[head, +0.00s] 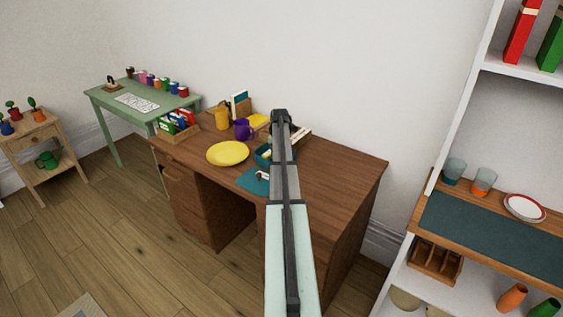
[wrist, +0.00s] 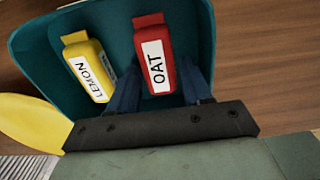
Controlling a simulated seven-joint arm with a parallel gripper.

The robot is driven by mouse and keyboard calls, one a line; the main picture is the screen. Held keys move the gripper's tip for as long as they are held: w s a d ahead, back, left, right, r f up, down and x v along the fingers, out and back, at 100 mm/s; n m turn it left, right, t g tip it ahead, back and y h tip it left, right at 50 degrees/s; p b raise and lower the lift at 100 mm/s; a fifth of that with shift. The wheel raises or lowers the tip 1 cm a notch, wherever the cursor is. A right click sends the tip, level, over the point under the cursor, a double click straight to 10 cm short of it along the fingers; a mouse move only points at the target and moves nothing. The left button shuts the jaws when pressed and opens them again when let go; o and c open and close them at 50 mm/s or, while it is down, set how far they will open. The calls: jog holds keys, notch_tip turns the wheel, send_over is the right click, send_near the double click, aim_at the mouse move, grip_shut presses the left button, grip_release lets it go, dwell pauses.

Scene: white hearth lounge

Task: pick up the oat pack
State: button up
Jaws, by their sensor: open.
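The oat pack (wrist: 153,48) is red with a white label reading OAT. In the wrist view it is inside a teal bin (wrist: 205,22), beside a yellow pack labelled LEMON (wrist: 89,67). My gripper (wrist: 160,78) is open, with one blue finger on each side of the oat pack's near part; the left finger is between the two packs. I cannot tell whether either finger touches it. In the head view the teal bin (head: 261,155) is on the brown desk, partly hidden by my arm, and the oat pack cannot be made out.
The desk (head: 325,170) also holds a yellow plate (head: 228,153), a purple mug (head: 243,129), a yellow cup (head: 221,119) and a teal mat (head: 252,183). A white shelf unit (head: 470,90) stands at right. A green table (head: 105,100) is at left.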

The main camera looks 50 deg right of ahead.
jog(key=c, duration=0.8)
jog(key=shift+r, duration=0.1)
